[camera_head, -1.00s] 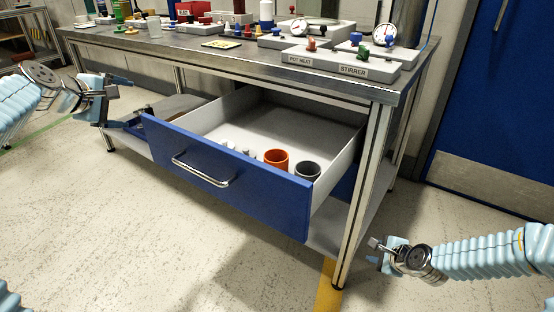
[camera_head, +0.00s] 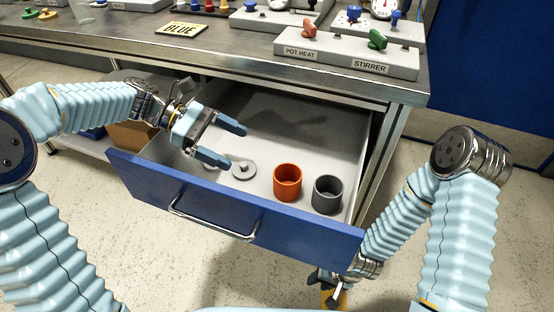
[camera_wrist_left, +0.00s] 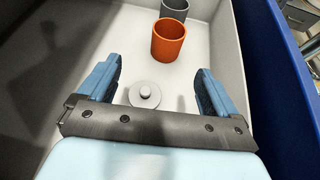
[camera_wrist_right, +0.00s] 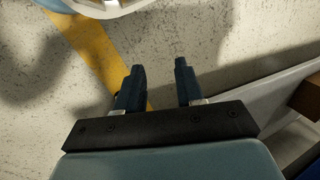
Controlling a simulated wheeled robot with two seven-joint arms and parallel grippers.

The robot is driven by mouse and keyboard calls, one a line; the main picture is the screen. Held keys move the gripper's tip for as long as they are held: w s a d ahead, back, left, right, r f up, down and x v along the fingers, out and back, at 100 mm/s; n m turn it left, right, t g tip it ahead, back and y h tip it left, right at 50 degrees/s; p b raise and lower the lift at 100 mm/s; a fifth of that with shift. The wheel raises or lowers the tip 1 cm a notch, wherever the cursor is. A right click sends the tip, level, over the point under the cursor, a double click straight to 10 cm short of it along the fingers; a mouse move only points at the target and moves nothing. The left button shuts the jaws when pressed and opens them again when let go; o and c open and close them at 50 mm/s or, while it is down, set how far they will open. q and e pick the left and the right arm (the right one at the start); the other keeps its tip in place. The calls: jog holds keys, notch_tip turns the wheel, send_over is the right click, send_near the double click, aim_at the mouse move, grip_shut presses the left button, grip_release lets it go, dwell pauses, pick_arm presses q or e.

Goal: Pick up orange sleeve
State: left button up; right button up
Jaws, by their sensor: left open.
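The orange sleeve (camera_head: 287,182) is an open-topped cylinder standing upright in the open drawer, left of a dark grey sleeve (camera_head: 327,194). My left gripper (camera_head: 236,142) is over the drawer, left of the orange sleeve, open and empty. In the left wrist view the orange sleeve (camera_wrist_left: 169,40) stands beyond the fingertips, apart from them, with the grey sleeve (camera_wrist_left: 174,10) behind it. My right gripper (camera_head: 329,287) is low in front of the drawer's right end. In the right wrist view its fingers (camera_wrist_right: 159,80) are apart with only floor between them.
The blue-fronted drawer (camera_head: 150,190) has a bar handle (camera_head: 212,222). A grey disc with a knob (camera_head: 244,170) lies near my left fingers. The bench top (camera_head: 220,50) above carries the POT HEAT and STIRRER boxes (camera_head: 345,52). The drawer's back area is clear.

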aim_at(285, 177)
pick_arm(q)
jog(key=shift+s+d+f+g, duration=0.1)
jog(key=shift+s+d+g, duration=0.25)
jog(key=shift+g, duration=0.15)
jog(key=x, duration=1.3)
jog(key=shift+s+d+f+b, duration=0.1)
jog(key=shift+f+b, duration=0.05)
jog(key=shift+b, duration=0.25)
jog(key=shift+c, duration=0.3)
jog(key=c, duration=1)
